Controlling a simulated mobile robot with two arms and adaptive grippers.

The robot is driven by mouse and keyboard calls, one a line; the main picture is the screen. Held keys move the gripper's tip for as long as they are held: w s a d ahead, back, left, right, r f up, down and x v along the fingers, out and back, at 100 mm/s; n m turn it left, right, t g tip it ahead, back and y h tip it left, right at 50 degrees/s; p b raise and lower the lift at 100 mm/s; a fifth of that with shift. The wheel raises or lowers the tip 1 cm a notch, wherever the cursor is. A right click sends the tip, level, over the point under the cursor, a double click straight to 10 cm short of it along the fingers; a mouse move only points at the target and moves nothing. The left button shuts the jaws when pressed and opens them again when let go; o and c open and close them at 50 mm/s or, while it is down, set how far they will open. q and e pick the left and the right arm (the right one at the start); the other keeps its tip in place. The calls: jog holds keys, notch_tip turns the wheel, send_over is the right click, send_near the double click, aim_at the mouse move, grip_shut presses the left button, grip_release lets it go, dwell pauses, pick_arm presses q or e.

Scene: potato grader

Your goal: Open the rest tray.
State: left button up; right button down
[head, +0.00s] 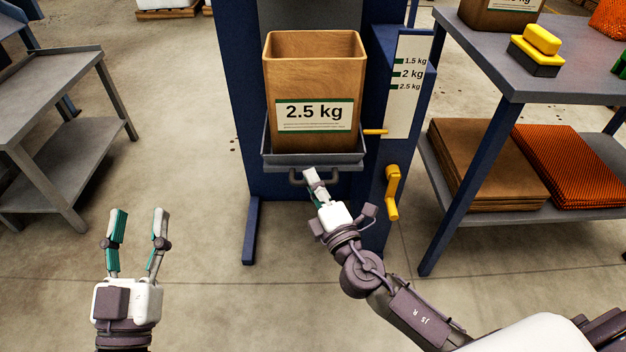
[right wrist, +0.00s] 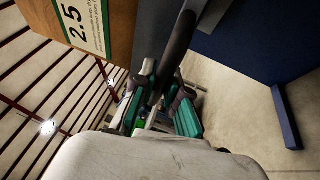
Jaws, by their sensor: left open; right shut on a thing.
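The rest tray (head: 267,158) is a grey tray on the front of the blue machine. An open brown box (head: 315,85) labelled 2.5 kg stands upright on it. A grey bar handle (head: 348,169) hangs under the tray's front edge. My right gripper (head: 312,177) is at this handle and shut on it; in the right wrist view the fingers close around the dark bar (right wrist: 177,45). The far side of the grip is hidden. My left gripper (head: 138,212) is open and empty above the floor at the lower left, well apart from the machine.
A yellow crank (head: 392,192) and a weight scale plate (head: 408,85) are right of the tray. A blue-legged table (head: 520,60) with a yellow-topped block and a lower shelf of sacks stands at the right. A grey table (head: 50,80) stands left. The floor before the machine is clear.

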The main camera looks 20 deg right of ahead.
jog(key=c, duration=1.2)
grip_release()
jog(key=v, duration=1.2)
